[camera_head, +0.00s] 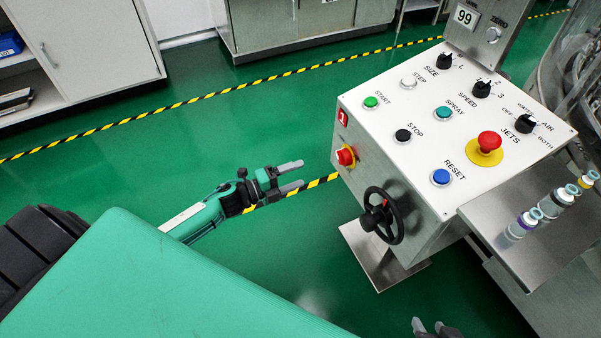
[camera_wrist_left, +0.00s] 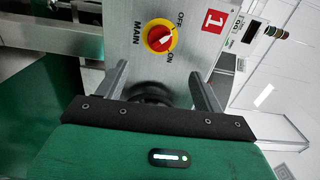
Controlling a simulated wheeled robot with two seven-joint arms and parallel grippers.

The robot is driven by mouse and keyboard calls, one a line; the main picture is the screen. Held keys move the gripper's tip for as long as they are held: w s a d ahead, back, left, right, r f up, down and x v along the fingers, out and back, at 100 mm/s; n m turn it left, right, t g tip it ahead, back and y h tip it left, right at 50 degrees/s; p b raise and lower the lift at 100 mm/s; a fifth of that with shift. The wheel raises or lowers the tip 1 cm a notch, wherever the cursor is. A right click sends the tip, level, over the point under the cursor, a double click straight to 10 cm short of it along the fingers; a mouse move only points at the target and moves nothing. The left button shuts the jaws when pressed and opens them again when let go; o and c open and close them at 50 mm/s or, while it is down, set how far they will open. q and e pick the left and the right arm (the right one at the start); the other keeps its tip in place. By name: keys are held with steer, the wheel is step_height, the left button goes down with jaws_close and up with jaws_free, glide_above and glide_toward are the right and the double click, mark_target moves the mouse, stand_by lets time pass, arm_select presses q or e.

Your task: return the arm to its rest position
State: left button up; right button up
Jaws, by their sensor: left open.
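My left gripper (camera_head: 291,177) is open and empty in the head view, to the left of the control box's side and apart from it. In the left wrist view its two fingers (camera_wrist_left: 160,85) stand apart, with the red main switch (camera_wrist_left: 160,38) on its yellow plate beyond them. The black handwheel shows partly between the fingers, blurred. In the head view the main switch (camera_head: 345,156) and the handwheel (camera_head: 383,215) are on the box's near side. Only the fingertips of my right gripper (camera_head: 429,326) show, at the bottom edge, with a gap between them.
The white control panel (camera_head: 440,115) carries several buttons and knobs. A steel shelf (camera_head: 520,240) with several capped vials (camera_head: 524,222) is at the right. Green floor (camera_head: 270,240) lies open around my left gripper. Cabinets (camera_head: 90,45) stand at the back.

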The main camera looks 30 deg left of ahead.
steer(key=shift+d+f, duration=0.1)
stand_by(0.4)
